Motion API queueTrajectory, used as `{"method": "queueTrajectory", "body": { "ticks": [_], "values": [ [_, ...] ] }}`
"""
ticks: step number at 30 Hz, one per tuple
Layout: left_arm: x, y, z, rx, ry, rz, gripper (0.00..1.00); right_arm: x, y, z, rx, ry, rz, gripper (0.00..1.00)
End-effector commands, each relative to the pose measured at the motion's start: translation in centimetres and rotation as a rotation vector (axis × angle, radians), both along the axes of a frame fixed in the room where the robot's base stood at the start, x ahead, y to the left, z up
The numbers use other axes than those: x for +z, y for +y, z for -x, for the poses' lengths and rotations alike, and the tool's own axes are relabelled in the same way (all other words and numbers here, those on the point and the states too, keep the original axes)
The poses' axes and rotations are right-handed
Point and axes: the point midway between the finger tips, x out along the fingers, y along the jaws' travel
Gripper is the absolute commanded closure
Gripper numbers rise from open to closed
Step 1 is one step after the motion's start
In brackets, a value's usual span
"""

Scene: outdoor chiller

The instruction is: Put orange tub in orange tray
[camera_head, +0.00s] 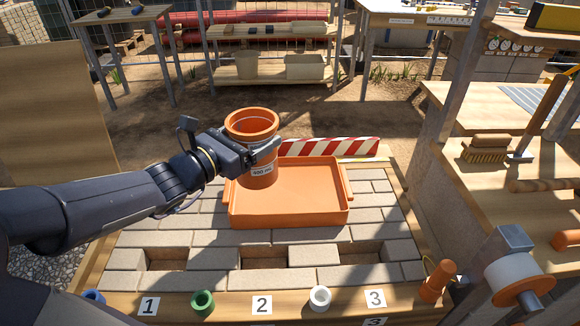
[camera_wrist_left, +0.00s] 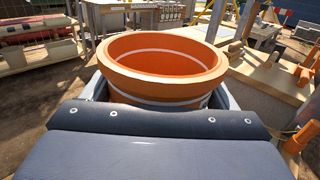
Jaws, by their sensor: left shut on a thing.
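The orange tub (camera_head: 258,171) is upright, with a pale band inside its rim and a label on its front. My left gripper (camera_head: 264,150) comes in from the left and is shut on the tub. The tub also shows in the left wrist view (camera_wrist_left: 163,68), its open top facing up and its lower part hidden by the gripper. The orange tray (camera_head: 305,217) lies on the brick surface. In the head view the tub overlaps the tray's left back part; I cannot tell whether it touches the tray floor. My right gripper is not in view.
A red-and-white striped barrier (camera_head: 330,147) stands behind the tray. Green (camera_head: 203,302) and white (camera_head: 320,298) rings and numbered labels line the front edge. A wooden bench with a brush (camera_head: 486,148) stands at the right. The tray's middle and right are clear.

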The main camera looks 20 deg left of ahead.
Motion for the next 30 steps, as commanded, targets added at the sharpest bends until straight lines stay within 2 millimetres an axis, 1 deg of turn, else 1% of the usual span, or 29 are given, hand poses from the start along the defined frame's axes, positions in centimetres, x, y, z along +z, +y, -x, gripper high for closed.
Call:
{"method": "queueTrajectory", "body": {
  "ticks": [1, 6, 9, 12, 15, 20, 23, 24, 27, 30],
  "values": [
    [-1.2, -0.6, -1.4, -0.006, 0.004, 0.003, 0.82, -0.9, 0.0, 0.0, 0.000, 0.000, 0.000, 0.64],
    [-3.0, -2.0, -5.4, -0.006, 0.003, 0.003, 0.82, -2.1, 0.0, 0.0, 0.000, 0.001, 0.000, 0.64],
    [-5.2, -2.4, -6.9, -0.003, 0.005, 0.003, 0.82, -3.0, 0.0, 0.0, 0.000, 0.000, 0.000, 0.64],
    [-6.5, -2.7, -8.1, -0.003, 0.002, 0.002, 0.82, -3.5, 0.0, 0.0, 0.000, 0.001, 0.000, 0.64],
    [-7.2, -3.0, -8.8, -0.003, 0.000, 0.001, 0.82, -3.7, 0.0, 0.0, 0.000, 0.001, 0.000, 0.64],
    [-7.8, -3.1, -9.3, -0.001, -0.001, 0.001, 0.82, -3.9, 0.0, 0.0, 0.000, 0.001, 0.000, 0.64],
    [-8.9, -3.4, -10.0, -0.002, 0.001, 0.001, 0.82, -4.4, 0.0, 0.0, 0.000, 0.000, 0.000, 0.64],
    [-9.7, -3.3, -9.9, -0.001, 0.004, 0.002, 0.82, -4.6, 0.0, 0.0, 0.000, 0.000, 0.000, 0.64],
    [-11.2, -3.3, -9.8, 0.000, 0.003, 0.001, 0.82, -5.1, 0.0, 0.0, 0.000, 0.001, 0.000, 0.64],
    [-11.5, -3.2, -9.8, 0.000, -0.001, 0.000, 0.82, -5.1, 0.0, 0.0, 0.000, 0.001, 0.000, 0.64]
  ]
}}
